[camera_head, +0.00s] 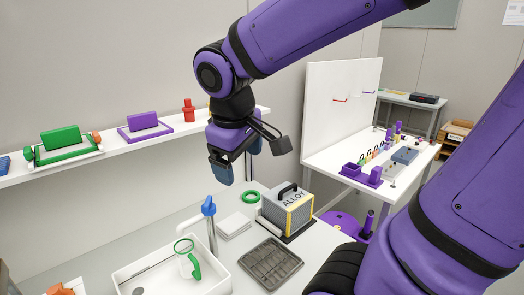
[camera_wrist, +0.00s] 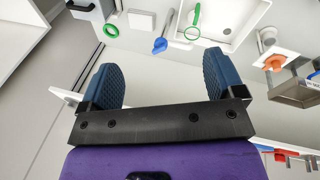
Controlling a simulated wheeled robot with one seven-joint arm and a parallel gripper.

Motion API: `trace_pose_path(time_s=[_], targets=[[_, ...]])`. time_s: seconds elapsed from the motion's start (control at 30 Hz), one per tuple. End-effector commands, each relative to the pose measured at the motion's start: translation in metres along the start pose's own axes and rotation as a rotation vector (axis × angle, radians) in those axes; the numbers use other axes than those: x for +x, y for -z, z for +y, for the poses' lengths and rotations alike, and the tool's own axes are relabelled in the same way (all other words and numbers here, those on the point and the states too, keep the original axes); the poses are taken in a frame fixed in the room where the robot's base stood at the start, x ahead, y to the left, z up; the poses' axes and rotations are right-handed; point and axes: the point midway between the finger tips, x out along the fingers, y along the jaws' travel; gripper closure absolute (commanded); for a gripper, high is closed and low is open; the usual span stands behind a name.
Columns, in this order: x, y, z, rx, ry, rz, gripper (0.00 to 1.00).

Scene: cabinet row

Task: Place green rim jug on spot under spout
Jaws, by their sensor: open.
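The jug (camera_head: 183,246) has a thin green rim and a green handle; its body looks clear. It stands in the white sink basin (camera_head: 122,277), and shows in the wrist view at its green handle (camera_wrist: 197,14). A tap with a blue top (camera_head: 208,207) and a pale curved spout stands at the basin's back right edge; its blue part also shows in the wrist view (camera_wrist: 160,45). I cannot make out a marked spot under the spout. My gripper (camera_head: 221,170) hangs above the counter, behind and above the tap, with nothing between its blue fingers (camera_wrist: 159,82).
A green ring (camera_head: 250,196), a white stack (camera_head: 234,226), a grey box marked ALLOY (camera_head: 288,211) and a dark ridged tray (camera_head: 268,264) lie right of the basin. A wall shelf (camera_head: 20,172) holding green, purple and red items runs behind my gripper.

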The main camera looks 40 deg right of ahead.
Motion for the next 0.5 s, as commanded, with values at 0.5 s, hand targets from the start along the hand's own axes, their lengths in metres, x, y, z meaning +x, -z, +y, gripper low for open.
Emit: trace_pose_path(time_s=[0.5], targets=[[-0.047, -0.057, -0.008, 0.324, 0.164, 0.307, 0.12]])
